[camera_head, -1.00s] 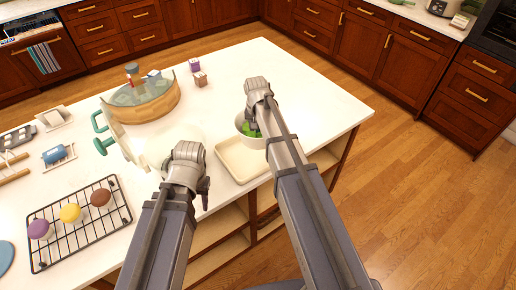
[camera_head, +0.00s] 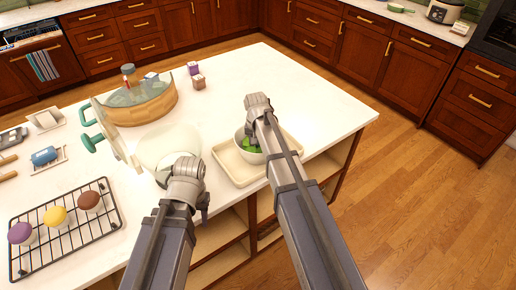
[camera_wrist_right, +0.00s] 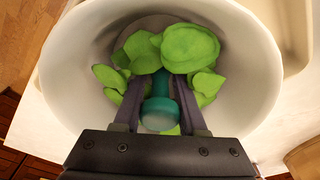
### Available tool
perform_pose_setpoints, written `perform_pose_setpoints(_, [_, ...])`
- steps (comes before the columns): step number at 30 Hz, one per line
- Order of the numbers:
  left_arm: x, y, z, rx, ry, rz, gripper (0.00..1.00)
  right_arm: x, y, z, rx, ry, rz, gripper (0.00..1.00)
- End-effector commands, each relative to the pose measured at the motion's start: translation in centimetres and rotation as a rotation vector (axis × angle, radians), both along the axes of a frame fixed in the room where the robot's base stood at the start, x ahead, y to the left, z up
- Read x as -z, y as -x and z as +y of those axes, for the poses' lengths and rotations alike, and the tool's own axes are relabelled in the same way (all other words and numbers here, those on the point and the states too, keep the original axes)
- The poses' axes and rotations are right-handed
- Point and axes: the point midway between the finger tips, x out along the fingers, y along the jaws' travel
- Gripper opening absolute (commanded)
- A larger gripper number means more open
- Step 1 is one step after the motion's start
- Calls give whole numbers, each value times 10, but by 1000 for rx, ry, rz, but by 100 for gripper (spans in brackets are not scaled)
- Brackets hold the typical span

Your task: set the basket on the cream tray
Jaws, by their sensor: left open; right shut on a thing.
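The white basket (camera_head: 239,143), a round bowl shape with green leaves (camera_head: 255,148) inside, is over the back left part of the cream tray (camera_head: 227,166) in the head view. I cannot tell whether it touches the tray. The right wrist view shows the basket (camera_wrist_right: 70,75) from above, with a teal knob (camera_wrist_right: 159,112) amid the leaves. My right gripper (camera_wrist_right: 160,110) is shut on this knob. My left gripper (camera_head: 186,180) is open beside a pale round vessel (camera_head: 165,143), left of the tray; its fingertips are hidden.
A wire rack (camera_head: 66,245) with several coloured domed items lies at front left.

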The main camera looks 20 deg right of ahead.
Motion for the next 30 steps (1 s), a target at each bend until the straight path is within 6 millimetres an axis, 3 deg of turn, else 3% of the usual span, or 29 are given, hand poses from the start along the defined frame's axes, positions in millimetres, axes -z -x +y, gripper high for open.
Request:
perform_pose_setpoints(7, [4,0,0,0,0,0,45,4,0,0,0,0,0,0])
perform_pose_setpoints(8, [2,0,0,0,0,0,45,2,0,0,0,0,0,44])
perform_pose_setpoints(15, [2,0,0,0,0,0,45,2,0,0,0,0,0,71])
perform_pose_setpoints(30, [-9,0,0,0,0,0,45,-9,1,0,0,0,0,71])
